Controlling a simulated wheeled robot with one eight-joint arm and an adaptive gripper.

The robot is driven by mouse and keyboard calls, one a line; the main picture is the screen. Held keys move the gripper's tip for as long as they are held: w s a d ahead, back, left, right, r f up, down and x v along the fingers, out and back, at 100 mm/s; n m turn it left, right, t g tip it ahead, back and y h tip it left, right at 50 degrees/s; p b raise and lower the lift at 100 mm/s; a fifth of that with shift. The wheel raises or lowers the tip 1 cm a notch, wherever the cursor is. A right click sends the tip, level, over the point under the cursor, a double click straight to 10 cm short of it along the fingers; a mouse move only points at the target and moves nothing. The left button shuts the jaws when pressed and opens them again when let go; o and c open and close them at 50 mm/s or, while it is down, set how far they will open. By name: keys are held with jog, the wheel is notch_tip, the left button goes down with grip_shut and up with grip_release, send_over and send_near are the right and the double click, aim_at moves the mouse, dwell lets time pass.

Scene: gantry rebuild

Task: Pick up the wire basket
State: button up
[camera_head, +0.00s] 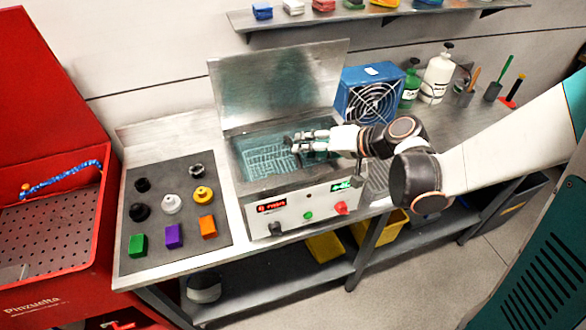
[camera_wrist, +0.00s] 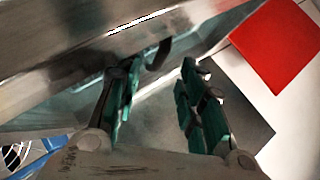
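The wire basket (camera_head: 268,161) sits in the open tank of the cleaning machine (camera_head: 300,205), and its mesh looks teal in the head view. My gripper (camera_head: 291,142) reaches in from the right, over the back part of the tank, and its arm covers the basket's right side. In the wrist view my gripper (camera_wrist: 160,70) has its two green-padded fingers apart, with nothing seen clamped between them. A dark curved piece (camera_wrist: 159,53) lies just beyond the fingertips; I cannot tell whether it belongs to the basket.
The machine's raised metal lid (camera_head: 275,85) stands behind the tank. A blue fan box (camera_head: 368,94) is close behind my wrist, with bottles (camera_head: 436,76) to its right. A dark mat (camera_head: 172,240) with several knobs and blocks lies left. A red cabinet (camera_head: 45,240) stands far left.

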jog(key=b+x, duration=0.1)
jog(key=x, duration=0.3)
jog(key=shift+w+a+f, duration=0.15)
jog(key=shift+a+f, duration=0.05)
grip_shut()
jog(key=shift+r, duration=0.15)
